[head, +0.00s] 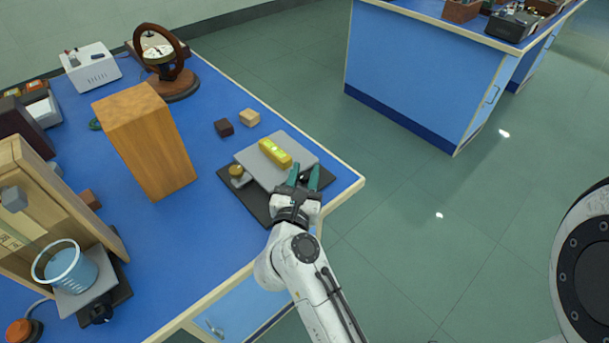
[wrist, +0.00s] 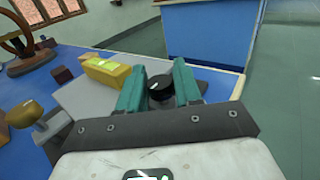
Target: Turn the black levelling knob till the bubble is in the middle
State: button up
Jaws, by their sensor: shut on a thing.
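The black levelling knob (wrist: 161,88) shows in the wrist view between the two green fingers of my gripper (wrist: 160,82), which is shut on it. A white mark shows on the knob's top. The yellow spirit level (head: 275,153) lies on the plate. Its green vial (wrist: 105,64) shows in the wrist view, but the bubble's place is too small to tell. A brass knob (head: 237,171) stands at the plate's left side.
The plate stands on a dark base (head: 246,198) near the blue bench's right edge. Two small blocks, dark (head: 224,128) and tan (head: 250,117), lie behind it. A tall wooden block (head: 147,143) stands left. A beaker (head: 66,268) stands at front left.

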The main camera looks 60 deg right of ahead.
jog(key=o, duration=0.9)
jog(key=shift+o, duration=0.2)
jog(key=b+v, duration=0.1)
jog(key=v, duration=0.9)
jog(key=shift+a+b, duration=0.35)
jog(key=shift+b, duration=0.05)
jog(key=shift+s+a, duration=0.1)
